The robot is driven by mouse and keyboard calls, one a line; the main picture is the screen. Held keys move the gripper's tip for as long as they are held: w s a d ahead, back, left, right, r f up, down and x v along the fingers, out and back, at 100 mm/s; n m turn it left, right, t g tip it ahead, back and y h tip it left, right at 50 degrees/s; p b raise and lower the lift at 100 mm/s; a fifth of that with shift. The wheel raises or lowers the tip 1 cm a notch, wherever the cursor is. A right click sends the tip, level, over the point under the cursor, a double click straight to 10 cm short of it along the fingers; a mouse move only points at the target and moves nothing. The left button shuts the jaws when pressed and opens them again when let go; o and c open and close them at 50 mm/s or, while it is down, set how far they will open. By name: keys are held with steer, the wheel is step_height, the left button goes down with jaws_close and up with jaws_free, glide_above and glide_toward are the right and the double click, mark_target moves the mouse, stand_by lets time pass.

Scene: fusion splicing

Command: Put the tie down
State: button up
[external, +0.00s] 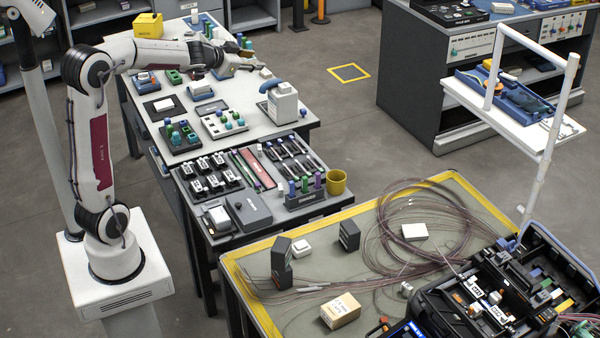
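My gripper (250,67) is at the far end of my outstretched arm, above the back right part of the white table (271,133). It is small in this view, and I cannot tell whether its fingers are open or shut. I cannot make out a tie in or near the fingers. A small pale block (266,73) shows just right of and below the fingertips, and I cannot tell whether it touches them.
Trays of small parts (222,122) cover the table. A yellow bin (148,25) is at the back left. A dark tool bench and a yellow-edged mat (238,262) with coiled cable (425,215) are nearer.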

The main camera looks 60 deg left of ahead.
steer(key=s+d+f+g+h, duration=0.2)
steer(key=s+d+f, duration=0.1)
steer(key=s+d, duration=0.6)
steer(key=s+d+f+g+h, duration=0.2)
steer(key=s+d+f, duration=0.2)
steer(key=s+d, duration=0.5)
steer(key=s+d+f+g+h, duration=0.1)
steer(key=s+d+f, duration=0.2)
steer(key=s+d, duration=0.6)
steer(key=s, duration=0.5)
steer(key=shift+s+d+f+g+h, duration=0.35)
steer(key=shift+f+g+h, duration=0.05)
